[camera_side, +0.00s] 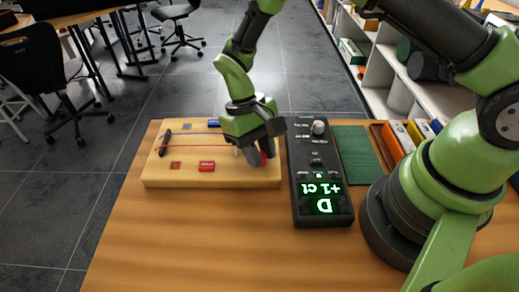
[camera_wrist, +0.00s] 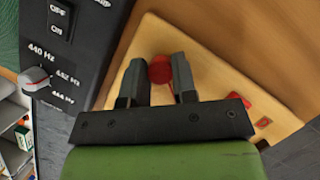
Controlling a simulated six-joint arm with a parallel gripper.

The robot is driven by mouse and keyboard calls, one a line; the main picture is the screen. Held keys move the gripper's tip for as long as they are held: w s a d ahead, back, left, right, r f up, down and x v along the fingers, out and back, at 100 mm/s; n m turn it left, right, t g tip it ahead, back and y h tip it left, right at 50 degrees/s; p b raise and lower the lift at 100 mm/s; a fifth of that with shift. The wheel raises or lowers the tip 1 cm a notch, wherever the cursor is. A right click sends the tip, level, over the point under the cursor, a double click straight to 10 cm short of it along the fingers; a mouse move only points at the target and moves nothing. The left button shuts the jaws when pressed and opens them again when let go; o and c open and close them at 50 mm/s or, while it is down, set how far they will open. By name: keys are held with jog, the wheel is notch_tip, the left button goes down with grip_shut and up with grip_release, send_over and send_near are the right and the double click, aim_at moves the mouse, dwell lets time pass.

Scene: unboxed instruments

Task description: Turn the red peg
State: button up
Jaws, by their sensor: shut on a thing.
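The red peg (camera_wrist: 160,69) shows as a round red shape between the two fingers in the wrist view. My gripper (camera_wrist: 159,77) is shut on it, with one dark finger on each side. In the side view, my gripper (camera_side: 259,151) is at the right end of the wooden board (camera_side: 215,179), and a bit of the red peg (camera_side: 264,158) shows beneath it. The rest of the peg is hidden by the fingers. The black tuner box (camera_side: 309,165) stands right of the board. Its screen (camera_side: 323,199) reads "D", "+1 ct" in green.
A red block (camera_side: 207,166) and a dark bridge-like piece (camera_side: 165,143) are on the board. A blue piece (camera_side: 214,123) is at its back edge. A green mat (camera_side: 352,152) and coloured boxes (camera_side: 398,137) lie right of the tuner. The front of the table (camera_side: 210,240) is clear.

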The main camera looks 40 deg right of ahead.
dwell(0.4)
jog(key=o, duration=0.9)
jog(key=v, duration=1)
jog(key=s+d+r+m+t+y, duration=0.1)
jog(key=s+d+r+t, duration=0.15)
jog(key=r, duration=0.45)
jog(key=s+d+r+t, duration=0.1)
jog(key=s+r+t, duration=0.15)
jog(key=r, duration=0.45)
jog(key=s+d+r+t, duration=0.1)
jog(key=s+t, duration=0.1)
jog(key=s, duration=0.2)
jog(key=s+d+r+m+t, duration=0.1)
jog(key=s+t, duration=0.1)
jog(key=s, duration=0.2)
jog(key=s+d+r+m+t, duration=0.1)
jog(key=s+r+t, duration=0.1)
jog(key=s, duration=0.2)
jog(key=shift+s+d+t+y, duration=0.2)
jog(key=shift+d+t+y, duration=0.1)
jog(key=shift+t, duration=0.1)
